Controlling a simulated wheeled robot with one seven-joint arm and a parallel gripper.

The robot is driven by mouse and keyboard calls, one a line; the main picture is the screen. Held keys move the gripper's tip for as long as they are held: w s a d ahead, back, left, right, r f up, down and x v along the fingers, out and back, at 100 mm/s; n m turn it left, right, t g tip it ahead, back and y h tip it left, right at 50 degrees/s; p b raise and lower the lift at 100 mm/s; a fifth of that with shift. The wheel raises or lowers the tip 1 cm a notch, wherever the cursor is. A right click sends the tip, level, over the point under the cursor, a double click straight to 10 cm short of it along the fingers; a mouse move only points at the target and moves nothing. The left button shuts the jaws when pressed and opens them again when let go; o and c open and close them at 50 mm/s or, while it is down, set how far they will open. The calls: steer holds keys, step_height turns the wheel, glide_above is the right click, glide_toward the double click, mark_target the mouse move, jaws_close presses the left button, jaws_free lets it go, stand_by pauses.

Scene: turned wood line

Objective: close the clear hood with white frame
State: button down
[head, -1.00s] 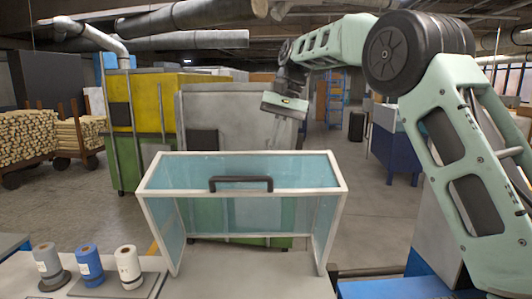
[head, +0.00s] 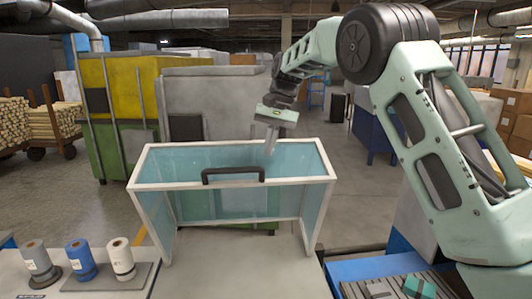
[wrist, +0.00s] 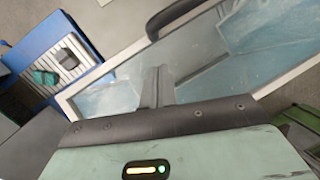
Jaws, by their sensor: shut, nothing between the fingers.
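The clear hood (head: 180,160) with a white frame stands on the bench in the middle of the head view. It is raised, with the side toward me open above the bench top. Its black handle (head: 233,171) is on the upper panel near the front bar. My gripper (head: 270,150) is shut and empty, pointing down at the hood's upper back edge, right of the handle. In the wrist view my fingers (wrist: 157,88) appear over the hood's panel (wrist: 275,40), with the handle (wrist: 172,16) beyond them. I cannot tell whether the fingers touch the panel.
Grey, blue and white spools (head: 121,258) stand on the bench left of the hood. A blue-edged slatted surface (wrist: 62,55) with a teal block (head: 418,287) is at the right. Yellow and green machinery (head: 115,95) stands behind. Bare bench top (head: 240,265) shows under the hood.

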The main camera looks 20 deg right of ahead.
mark_target(266, 181)
steer(key=shift+s+a+f+p, duration=0.4)
steer(key=shift+s+a, duration=0.25)
steer(key=shift+s, duration=0.1)
steer(key=shift+s+a+f+p, duration=0.3)
steer(key=shift+s+a+f, duration=0.2)
steer(key=shift+f, duration=0.2)
